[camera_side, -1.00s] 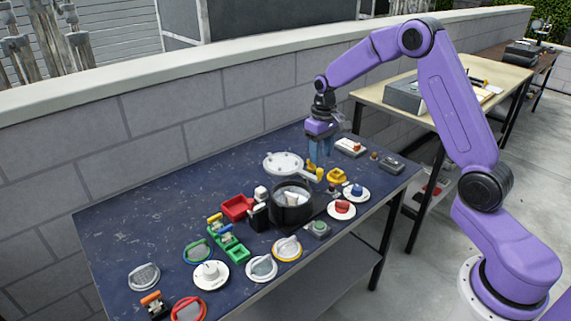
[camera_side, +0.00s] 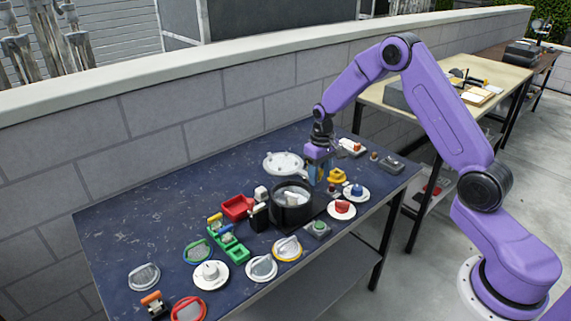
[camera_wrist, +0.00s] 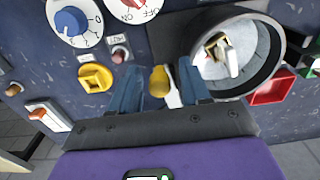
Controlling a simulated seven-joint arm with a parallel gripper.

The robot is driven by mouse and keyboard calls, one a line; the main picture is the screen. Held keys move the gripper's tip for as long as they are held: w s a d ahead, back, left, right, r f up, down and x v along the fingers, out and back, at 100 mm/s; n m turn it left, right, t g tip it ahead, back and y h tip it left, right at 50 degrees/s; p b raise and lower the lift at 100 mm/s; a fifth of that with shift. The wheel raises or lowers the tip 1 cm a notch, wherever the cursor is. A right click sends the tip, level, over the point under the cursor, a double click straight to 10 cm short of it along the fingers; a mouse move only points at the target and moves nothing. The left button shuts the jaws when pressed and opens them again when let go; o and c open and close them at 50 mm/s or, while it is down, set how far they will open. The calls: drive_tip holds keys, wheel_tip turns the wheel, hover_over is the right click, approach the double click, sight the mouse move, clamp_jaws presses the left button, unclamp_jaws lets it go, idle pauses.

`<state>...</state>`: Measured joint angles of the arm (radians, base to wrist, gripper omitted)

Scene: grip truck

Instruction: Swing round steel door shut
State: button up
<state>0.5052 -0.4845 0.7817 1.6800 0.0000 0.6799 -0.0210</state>
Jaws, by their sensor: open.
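The round steel door (camera_side: 281,161) is a pale disc, swung open behind the black round housing (camera_side: 291,208), whose mouth is uncovered. In the wrist view the housing (camera_wrist: 276,75) is at the right, with a pale object inside. The door's yellow handle (camera_wrist: 159,81) is on a white stem between my fingers, with a gap to the left finger; contact on the right is unclear. My gripper (camera_side: 318,176) is open and low beside the housing; it also shows in the wrist view (camera_wrist: 160,68). The disc is hidden in the wrist view.
A yellow block (camera_side: 337,175), a blue knob (camera_side: 356,191) and a red knob (camera_side: 342,209) stand close to the right of my gripper. A red tray (camera_side: 235,208) is left of the housing. The table's far left (camera_side: 140,220) is clear.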

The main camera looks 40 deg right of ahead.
drive_tip(key=c, duration=0.6)
